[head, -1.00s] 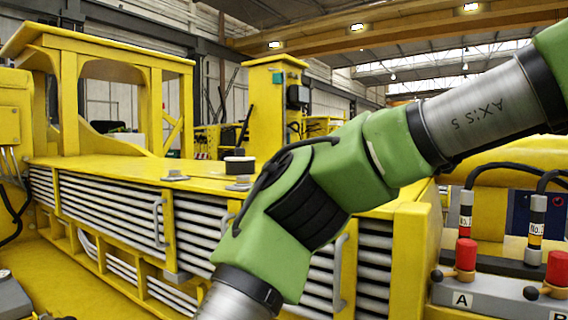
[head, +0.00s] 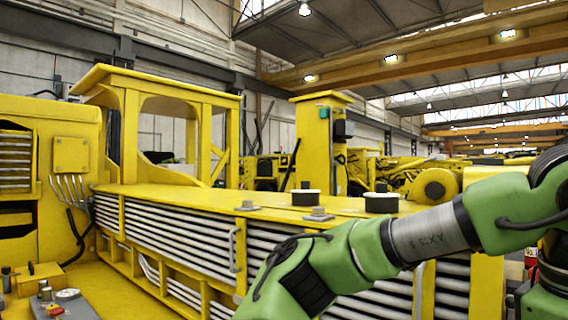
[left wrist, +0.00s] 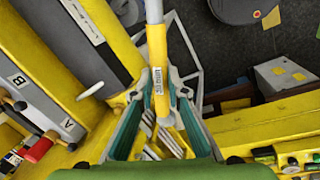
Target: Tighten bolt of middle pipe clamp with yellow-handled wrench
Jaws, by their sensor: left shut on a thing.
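In the left wrist view, my left gripper (left wrist: 158,92) is shut on a slim tool with a pale grey shaft and a yellow handle section (left wrist: 159,70) bearing a white size label. It looks like the yellow-handled wrench. The shaft runs up out of the top of the picture, and its working end is not seen. The middle pipe clamp and its bolt cannot be made out in either view. In the head view, a green and grey arm of mine enters from the right, and its gripper is below the picture. My right gripper is not seen.
A long yellow machine (head: 150,200) with silvery pipes along its side fills the head view. Black-and-white round caps (head: 381,202) sit on its top. In the left wrist view, a grey panel (left wrist: 45,100) marked A and B, with a red handle (left wrist: 38,150), lies left of the gripper.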

